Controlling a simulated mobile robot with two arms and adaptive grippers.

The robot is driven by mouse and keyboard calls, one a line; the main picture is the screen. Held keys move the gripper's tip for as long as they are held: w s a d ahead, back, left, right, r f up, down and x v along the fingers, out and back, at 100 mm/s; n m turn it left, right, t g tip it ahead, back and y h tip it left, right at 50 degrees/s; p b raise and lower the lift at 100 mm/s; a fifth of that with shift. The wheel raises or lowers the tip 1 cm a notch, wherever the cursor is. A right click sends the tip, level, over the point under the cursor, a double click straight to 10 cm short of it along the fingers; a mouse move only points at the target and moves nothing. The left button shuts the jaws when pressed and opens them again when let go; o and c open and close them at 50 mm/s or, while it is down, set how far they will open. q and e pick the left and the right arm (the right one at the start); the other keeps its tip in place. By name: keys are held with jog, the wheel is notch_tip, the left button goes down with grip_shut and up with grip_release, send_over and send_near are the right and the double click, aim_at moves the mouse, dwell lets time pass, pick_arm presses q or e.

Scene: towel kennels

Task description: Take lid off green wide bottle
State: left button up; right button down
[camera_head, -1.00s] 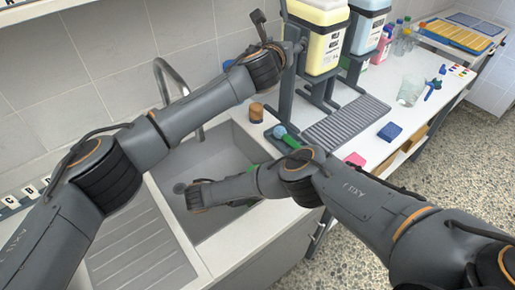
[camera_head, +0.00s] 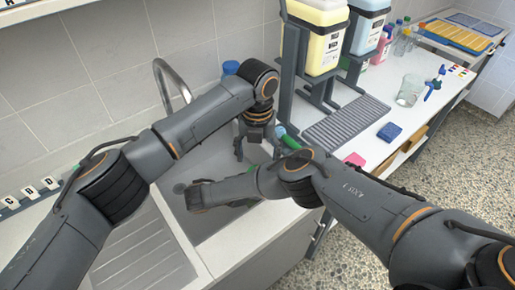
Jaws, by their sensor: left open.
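I cannot pick out a green wide bottle for certain. A green piece (camera_head: 290,142) with a teal round end shows at the sink's right edge, partly behind my arms; I cannot tell what it is. A blue cap (camera_head: 230,67) shows behind my left forearm, and what is below it is hidden. My left gripper (camera_head: 255,152) is open and points down over the right side of the sink, beside the green piece.
The sink (camera_head: 205,165) has a tall faucet (camera_head: 172,80) behind it. A yellow container (camera_head: 318,40) and a blue one (camera_head: 368,28) stand on racks at right. A grey ribbed mat (camera_head: 345,122), a blue sponge (camera_head: 389,131) and a glass beaker (camera_head: 409,91) lie farther right.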

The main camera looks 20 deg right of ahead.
pick_arm(q)
jog(key=shift+f, duration=3.15)
jog(key=c, duration=1.2)
jog(key=n, duration=0.5)
jog(key=shift+n, duration=0.9)
jog(key=o, duration=1.3)
